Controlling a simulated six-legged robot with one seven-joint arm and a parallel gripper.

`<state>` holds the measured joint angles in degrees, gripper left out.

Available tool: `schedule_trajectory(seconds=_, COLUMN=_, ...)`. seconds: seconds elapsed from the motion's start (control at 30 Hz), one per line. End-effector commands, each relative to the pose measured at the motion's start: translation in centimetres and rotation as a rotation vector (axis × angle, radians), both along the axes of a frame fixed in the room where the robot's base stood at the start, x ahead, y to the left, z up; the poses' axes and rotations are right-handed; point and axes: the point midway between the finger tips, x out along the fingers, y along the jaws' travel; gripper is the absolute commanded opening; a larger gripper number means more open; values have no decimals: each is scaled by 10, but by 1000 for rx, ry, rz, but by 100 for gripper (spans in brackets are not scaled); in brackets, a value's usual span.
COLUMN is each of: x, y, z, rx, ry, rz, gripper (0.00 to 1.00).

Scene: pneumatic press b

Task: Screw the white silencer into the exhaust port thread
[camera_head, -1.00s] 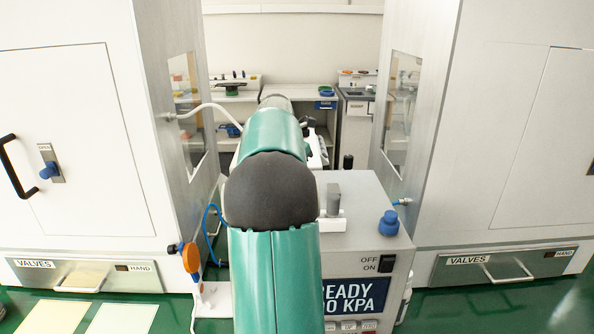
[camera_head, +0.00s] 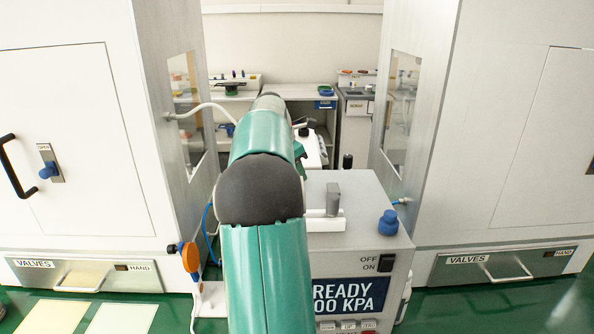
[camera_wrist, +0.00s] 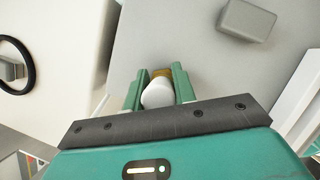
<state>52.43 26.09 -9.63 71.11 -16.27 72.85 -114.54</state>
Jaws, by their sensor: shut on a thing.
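The white silencer (camera_wrist: 158,93) shows in the wrist view as a rounded white body with a brass-coloured band at its far end. My gripper (camera_wrist: 158,88) is shut on it, with one green finger on each side. The exhaust port thread cannot be made out; whether the silencer touches it cannot be told. In the head view my arm hides the gripper and the silencer. The grey press unit (camera_head: 350,215) stands in front of me, with a "READY" display (camera_head: 350,297) on its front.
White cabinets stand left (camera_head: 70,150) and right (camera_head: 510,130). An orange disc (camera_head: 190,257) stands left of the unit. A grey block (camera_wrist: 246,20) shows in the wrist view.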

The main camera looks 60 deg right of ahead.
Motion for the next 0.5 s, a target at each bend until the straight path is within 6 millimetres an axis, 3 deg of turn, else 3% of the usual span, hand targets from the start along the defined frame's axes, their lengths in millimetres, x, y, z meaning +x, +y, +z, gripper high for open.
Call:
schedule_trajectory(seconds=0.13, x=1, y=1, z=-2, rx=4, ry=2, rz=-106, gripper=14)
schedule_trajectory(seconds=0.5, x=1, y=2, z=-2, rx=5, ry=3, rz=-197, gripper=14)
